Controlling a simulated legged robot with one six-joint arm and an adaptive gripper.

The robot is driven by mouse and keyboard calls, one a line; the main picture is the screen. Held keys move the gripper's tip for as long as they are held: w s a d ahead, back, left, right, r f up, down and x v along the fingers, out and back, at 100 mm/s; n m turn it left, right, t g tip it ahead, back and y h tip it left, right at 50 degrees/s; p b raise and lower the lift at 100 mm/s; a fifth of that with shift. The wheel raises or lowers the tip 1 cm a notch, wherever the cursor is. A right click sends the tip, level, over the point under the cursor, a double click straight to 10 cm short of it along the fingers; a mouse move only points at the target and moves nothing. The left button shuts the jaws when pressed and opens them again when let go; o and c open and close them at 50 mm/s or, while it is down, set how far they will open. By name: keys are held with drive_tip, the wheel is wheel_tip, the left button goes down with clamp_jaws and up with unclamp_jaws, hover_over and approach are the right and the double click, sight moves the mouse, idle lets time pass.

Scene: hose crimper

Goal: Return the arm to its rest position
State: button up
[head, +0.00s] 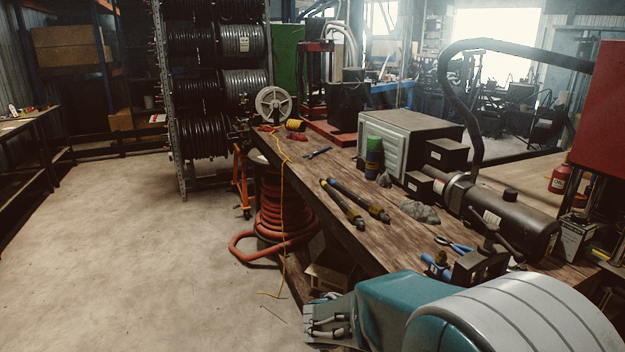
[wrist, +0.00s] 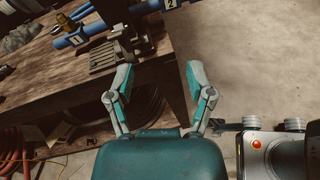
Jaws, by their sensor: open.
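My gripper (wrist: 160,84) is open and empty in the wrist view, its two teal and grey fingers spread apart. The left finger overlaps the edge of the wooden workbench (wrist: 50,78) in the picture, and the right finger shows against the concrete floor (wrist: 235,70). Nothing is between the fingertips. A dark fixture (wrist: 105,55) and blue cylindrical parts labelled 1 (wrist: 76,40) and 2 (wrist: 150,7) are ahead of the fingers. In the head view, teal and white parts of my own body fill the lower right and hide part of the bench.
The bench (head: 345,225) carries two hose pieces (head: 355,203), a black cylindrical machine (head: 505,215), blue-handled pliers (head: 455,245) and a grey box (head: 405,140). A red hose coil (head: 280,215) is beside it. Open floor (head: 130,240) is at left.

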drive_tip(key=s+r+m+g+y, duration=0.1)
drive_tip(key=s+m+g+y, duration=0.1)
drive_tip(key=s+m+y, duration=0.65)
drive_tip(key=s+a+r+m+t+y, duration=0.4)
drive_tip(key=s+a+m+y, duration=0.1)
drive_tip(key=s+m, duration=0.4)
drive_tip(key=shift+a+m+t+y, duration=0.3)
drive_tip(key=shift+a+m+y, duration=0.05)
drive_tip(key=shift+a, duration=0.35)
drive_tip(key=shift+c, duration=0.3)
